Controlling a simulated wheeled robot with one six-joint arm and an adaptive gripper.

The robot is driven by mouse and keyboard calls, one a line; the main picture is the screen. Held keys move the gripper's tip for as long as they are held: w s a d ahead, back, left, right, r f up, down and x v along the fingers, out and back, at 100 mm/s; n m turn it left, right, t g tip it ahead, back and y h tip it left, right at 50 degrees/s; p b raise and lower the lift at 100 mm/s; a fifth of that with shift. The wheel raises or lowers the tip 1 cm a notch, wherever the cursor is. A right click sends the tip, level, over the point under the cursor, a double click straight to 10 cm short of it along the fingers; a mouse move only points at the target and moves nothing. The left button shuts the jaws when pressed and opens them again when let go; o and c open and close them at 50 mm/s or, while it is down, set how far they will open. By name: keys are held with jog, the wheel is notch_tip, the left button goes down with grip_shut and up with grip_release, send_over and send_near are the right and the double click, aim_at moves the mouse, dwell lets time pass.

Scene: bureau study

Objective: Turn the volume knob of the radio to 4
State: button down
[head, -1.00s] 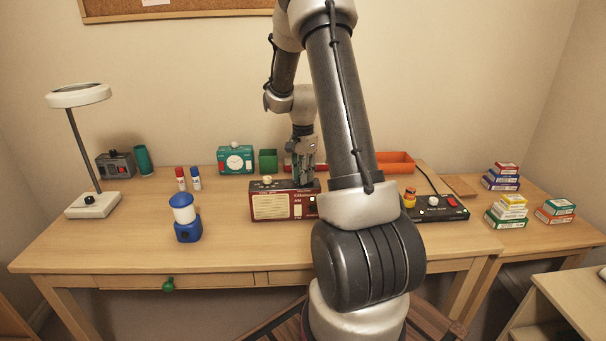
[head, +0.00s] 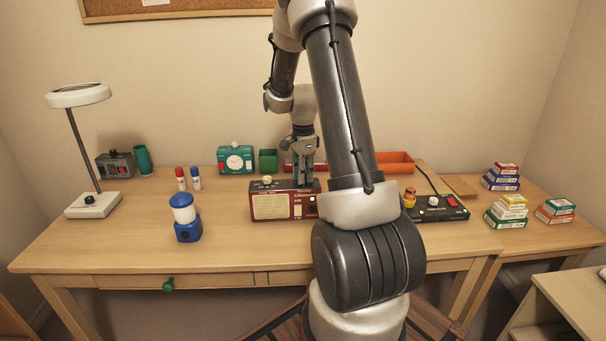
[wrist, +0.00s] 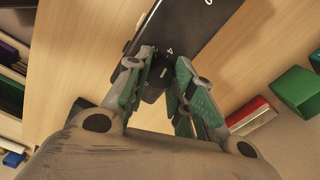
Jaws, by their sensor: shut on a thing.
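The radio (head: 270,206) is dark red with a cream speaker grille and stands on the desk, left of my upper arm. A cream knob (head: 267,179) sits on its top at the left. My gripper (head: 305,184) points down at the right end of the radio's top. In the wrist view my gripper (wrist: 164,82) is shut on a black knob (wrist: 154,92) on the radio's dark top panel (wrist: 182,25). The numeral 4 shows on the panel close to the knob, and a 0 shows farther along.
A blue lantern (head: 187,220) stands to the left, a black device (head: 436,209) to the right.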

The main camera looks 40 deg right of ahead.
jog(key=c, duration=1.2)
grip_release()
notch_tip(320, 180, up, 12)
